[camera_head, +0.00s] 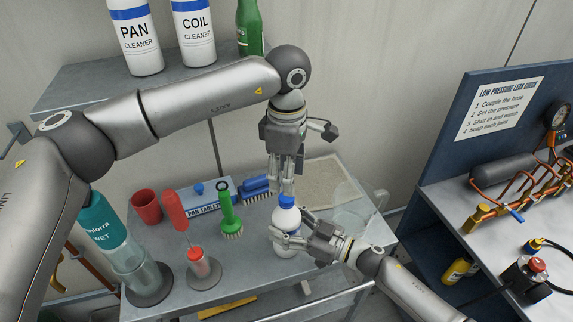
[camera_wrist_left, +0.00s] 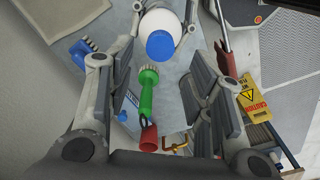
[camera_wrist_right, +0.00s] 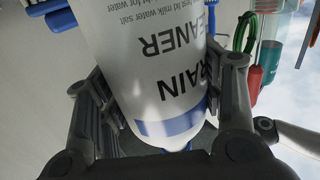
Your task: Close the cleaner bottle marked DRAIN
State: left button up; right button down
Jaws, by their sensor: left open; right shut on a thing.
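The white DRAIN cleaner bottle (camera_head: 286,218) stands upright on the grey cart top. A blue cap (camera_head: 287,201) sits on its neck; I cannot tell how tight it is. My right gripper (camera_head: 291,240) is shut around the bottle's body from the right. The right wrist view shows the label reading "DRAIN CLEANER" on the bottle (camera_wrist_right: 155,60) between the fingers. My left gripper (camera_head: 284,184) points down just above the cap, open and empty. In the left wrist view the cap (camera_wrist_left: 161,46) lies between and beyond the open fingers.
A green brush (camera_head: 228,212), a blue brush (camera_head: 256,187), a PAN TABLETS box (camera_head: 212,198), a red cup (camera_head: 146,207) and a red-topped container (camera_head: 203,268) stand left of the bottle. PAN (camera_head: 135,40) and COIL (camera_head: 194,38) bottles stand on the shelf above.

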pick_arm(q)
jog(key=n, duration=0.5)
jog(key=shift+r+n, duration=0.15)
jog(key=shift+n, duration=0.15)
jog(key=n, duration=0.3)
jog(key=shift+r, duration=0.1)
jog(key=n, duration=0.3)
jog(key=shift+r+n, duration=0.1)
jog(key=shift+n, duration=0.3)
jog(key=n, duration=0.5)
jog(key=shift+r, duration=0.15)
jog(key=n, duration=0.5)
jog(key=shift+r, duration=0.15)
jog(key=n, duration=0.4)
jog(key=shift+r, duration=0.1)
jog(key=n, duration=0.8)
jog(key=shift+r, duration=0.2)
